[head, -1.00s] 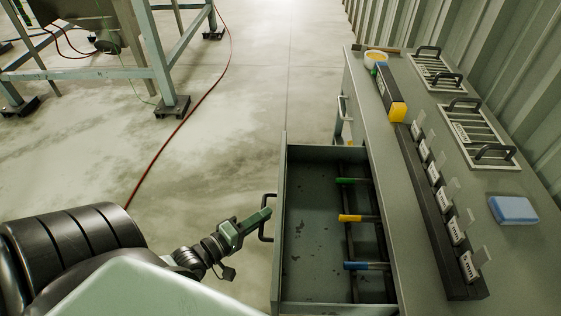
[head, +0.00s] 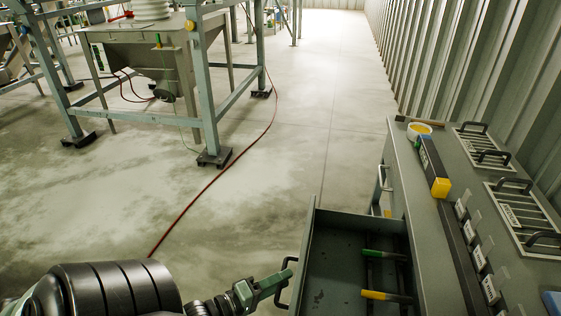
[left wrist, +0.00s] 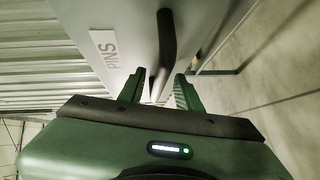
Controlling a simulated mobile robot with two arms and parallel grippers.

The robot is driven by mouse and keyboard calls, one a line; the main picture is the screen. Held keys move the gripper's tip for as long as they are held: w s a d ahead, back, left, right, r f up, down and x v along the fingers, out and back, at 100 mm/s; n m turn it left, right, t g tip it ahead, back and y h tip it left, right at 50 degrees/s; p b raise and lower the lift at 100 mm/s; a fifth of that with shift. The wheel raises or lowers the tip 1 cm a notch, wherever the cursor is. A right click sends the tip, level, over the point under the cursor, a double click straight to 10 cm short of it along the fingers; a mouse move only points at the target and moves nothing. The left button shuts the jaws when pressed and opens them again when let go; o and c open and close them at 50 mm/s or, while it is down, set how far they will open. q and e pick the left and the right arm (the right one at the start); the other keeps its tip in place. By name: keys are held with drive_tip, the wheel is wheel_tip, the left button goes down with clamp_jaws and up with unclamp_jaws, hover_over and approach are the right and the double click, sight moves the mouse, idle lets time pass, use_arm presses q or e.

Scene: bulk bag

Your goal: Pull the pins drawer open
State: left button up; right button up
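The pins drawer (head: 330,262) is a dark grey-green drawer pulled out from the bench. Its front bears a white PINS label (left wrist: 108,56) in the left wrist view. Its dark bar handle (head: 283,284) is on the drawer front; it also shows in the left wrist view (left wrist: 166,42). My left gripper (head: 287,276) is at the handle. In the left wrist view its two green fingers (left wrist: 161,80) are apart, with the handle's lower part between them and gaps showing. Contact cannot be told. My right gripper is not in view.
Green-handled (head: 384,255) and yellow-handled (head: 386,296) tools lie in the drawer. The bench top (head: 412,185) holds a yellow-ended block (head: 440,187), a bowl (head: 419,129) and metal racks (head: 520,214). A red hose (head: 215,170) crosses the open floor. A steel frame (head: 205,90) stands left.

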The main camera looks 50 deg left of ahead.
use_arm(q)
drive_tip(key=v, duration=0.7)
drive_tip(key=shift+s, duration=0.4)
drive_tip(key=shift+a+r, duration=0.1)
